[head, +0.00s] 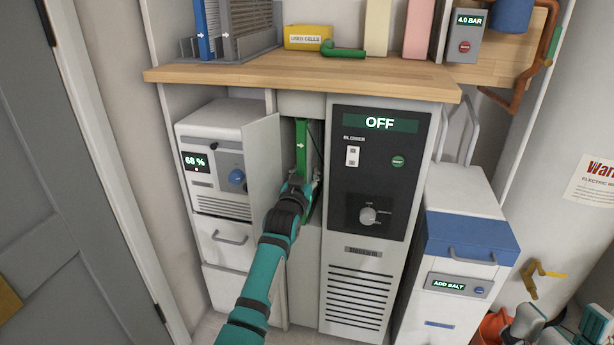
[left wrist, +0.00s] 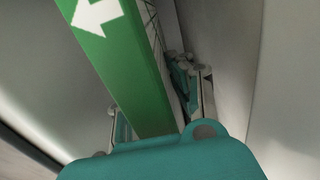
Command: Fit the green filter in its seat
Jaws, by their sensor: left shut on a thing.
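The green filter (head: 301,150) stands upright at the narrow open bay (head: 286,104) of the grey cabinet, a white arrow on its face pointing right in the head view. The filter also fills the left wrist view (left wrist: 135,75), where it is tilted and its arrow points left. My left gripper (head: 299,186) is shut on the filter's lower part; its fingers show partly beside the filter in the left wrist view. The seat inside the bay is mostly hidden. My right gripper (head: 553,312) is at the lower right, partly cut off, its jaw opening unclear.
An open door panel (head: 263,165) stands left of the bay, and the blower panel reading OFF (head: 380,124) is right of it. A wooden shelf (head: 300,75) overhangs above, with blue and grey filters (head: 240,30) and a yellow box (head: 307,37). An orange bucket (head: 490,328) is lower right.

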